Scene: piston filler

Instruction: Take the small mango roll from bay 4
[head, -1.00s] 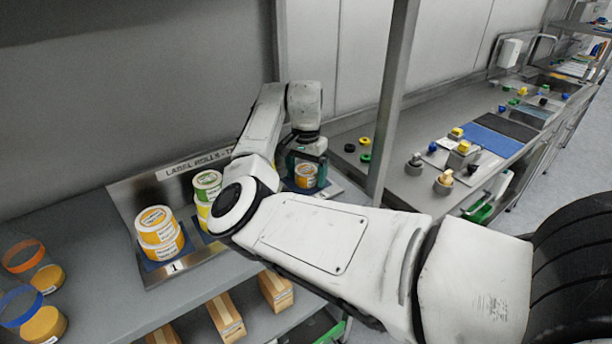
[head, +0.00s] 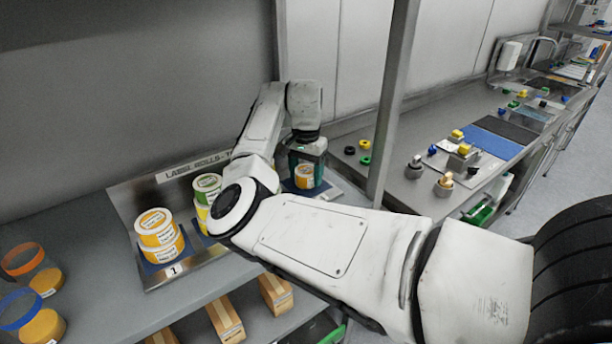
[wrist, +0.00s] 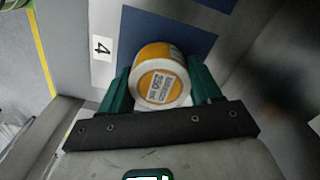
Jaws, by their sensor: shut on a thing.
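The small mango roll (wrist: 162,82), orange with a white label, sits between the green fingers of my gripper (wrist: 160,88) in the wrist view. My gripper is shut on its sides. Behind it are a blue pad (wrist: 185,32) and a white tag (wrist: 102,48) marked 4. In the head view the roll (head: 306,176) shows below my gripper (head: 306,168) at the right end of the label roll tray (head: 130,205). Whether the roll touches the pad is hard to tell.
Orange rolls (head: 158,237) are stacked at bay 1, with a green-topped roll (head: 207,185) beside them, partly hidden by my arm. A metal post (head: 392,100) stands close to the right of my gripper. Small boxes (head: 225,318) lie on a lower shelf.

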